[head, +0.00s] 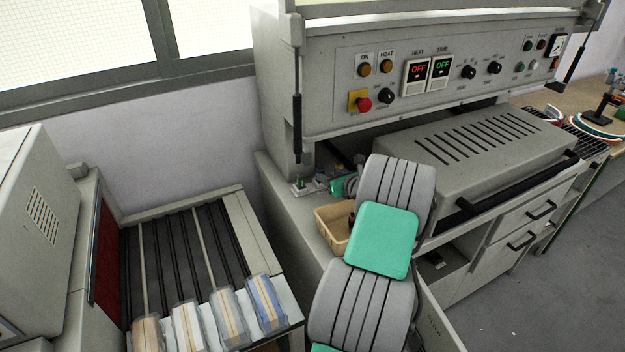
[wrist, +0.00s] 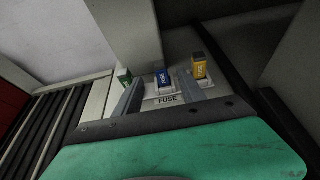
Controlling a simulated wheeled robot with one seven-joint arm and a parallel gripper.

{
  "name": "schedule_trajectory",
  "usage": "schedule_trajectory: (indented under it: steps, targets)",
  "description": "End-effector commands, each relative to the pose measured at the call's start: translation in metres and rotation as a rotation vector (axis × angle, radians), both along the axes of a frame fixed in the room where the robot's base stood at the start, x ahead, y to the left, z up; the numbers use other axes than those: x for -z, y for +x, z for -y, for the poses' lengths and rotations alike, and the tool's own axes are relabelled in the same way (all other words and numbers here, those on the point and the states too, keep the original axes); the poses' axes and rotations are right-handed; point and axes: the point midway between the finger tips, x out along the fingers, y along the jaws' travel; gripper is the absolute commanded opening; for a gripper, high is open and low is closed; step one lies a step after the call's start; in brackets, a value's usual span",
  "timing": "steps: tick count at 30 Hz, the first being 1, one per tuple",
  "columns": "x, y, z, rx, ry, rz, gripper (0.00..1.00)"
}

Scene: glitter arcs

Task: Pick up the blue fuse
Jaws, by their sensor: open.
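The blue fuse (wrist: 162,77) stands in a pale holder in the wrist view, upper middle. My gripper (wrist: 160,84) is open. Its two grey fingers reach forward on the left and right of the blue fuse, with nothing held between them. Whether they touch the fuse I cannot tell. A green fuse (wrist: 124,76) is left of the left finger, partly hidden by it. A yellow fuse (wrist: 199,67) stands beyond the right finger. In the head view, a green fuse (head: 300,184) shows on the counter; my arm hides the blue one.
A grey post (wrist: 125,32) rises close behind the fuses. A tan bin (head: 331,228) sits on the counter beside my arm. The grey machine (head: 480,155) with a slotted hood is to the right. A roller rack (head: 180,255) with wrapped packages is at lower left.

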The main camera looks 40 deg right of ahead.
Motion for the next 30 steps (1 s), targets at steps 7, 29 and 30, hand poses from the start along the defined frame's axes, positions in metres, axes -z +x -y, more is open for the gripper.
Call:
schedule_trajectory:
  steps: [7, 29, 30]
  targets:
    - [0.008, 0.034, 0.009, -0.007, -0.002, -0.002, 0.47]
    - [0.023, 0.063, 0.019, -0.008, -0.003, -0.003, 0.24]
    - [0.023, 0.063, 0.019, -0.008, -0.003, -0.003, 0.20]
